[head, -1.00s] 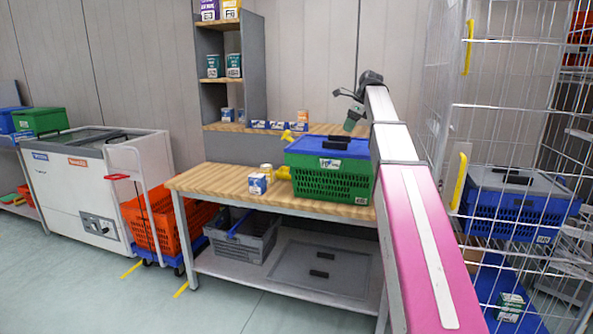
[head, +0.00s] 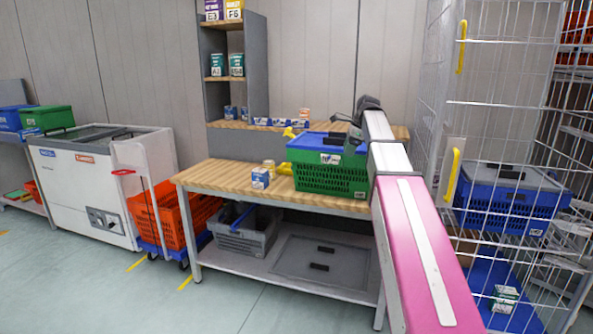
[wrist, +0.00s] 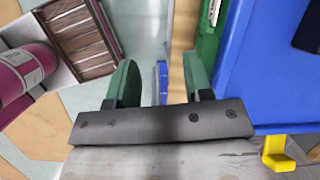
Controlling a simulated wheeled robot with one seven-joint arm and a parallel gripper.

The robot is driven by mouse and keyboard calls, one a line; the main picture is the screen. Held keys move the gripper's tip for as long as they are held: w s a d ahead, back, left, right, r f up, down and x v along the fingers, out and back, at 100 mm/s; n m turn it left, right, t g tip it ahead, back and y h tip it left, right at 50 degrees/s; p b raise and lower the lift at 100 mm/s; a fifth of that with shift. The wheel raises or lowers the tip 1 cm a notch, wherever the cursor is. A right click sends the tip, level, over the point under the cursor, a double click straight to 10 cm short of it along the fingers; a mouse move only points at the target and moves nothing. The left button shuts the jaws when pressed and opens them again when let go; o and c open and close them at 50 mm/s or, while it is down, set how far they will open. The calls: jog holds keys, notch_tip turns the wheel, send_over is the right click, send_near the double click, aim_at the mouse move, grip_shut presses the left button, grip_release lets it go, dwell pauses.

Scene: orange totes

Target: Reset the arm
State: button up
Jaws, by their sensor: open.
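My arm rises at the right of the head view, a pink and white link (head: 420,240) with a dark joint at its top. In the head view my gripper is mostly hidden behind the arm and only a dark bit shows above the crate. In the wrist view my gripper (wrist: 160,77) has its two green fingers apart, with nothing held between them. A blue strip shows beyond the gap, farther off. The green crate with a blue lid (head: 330,165) sits on the wooden table (head: 225,177); a green side and large blue surface fill the right of the wrist view.
A small blue and white carton (head: 260,178) and yellow items stand left of the crate. A shelf (head: 255,75) rises behind. A wire cage cart (head: 455,100) stands close on the right. A white freezer (head: 80,195) and orange crates (head: 175,222) are left; front floor is clear.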

jog(key=s+a+f+n+h, duration=0.1)
jog(key=s+f+n, duration=0.4)
jog(key=f, duration=0.8)
jog(key=s+f+n+h, duration=0.1)
jog(key=s+f+n, duration=0.45)
jog(key=f, duration=0.75)
jog(key=s+f+n+g+h, duration=0.1)
jog(key=s+f+n, duration=0.7)
jog(key=s+f, duration=0.9)
jog(key=shift+s+h, duration=0.4)
jog(key=shift+s, duration=0.3)
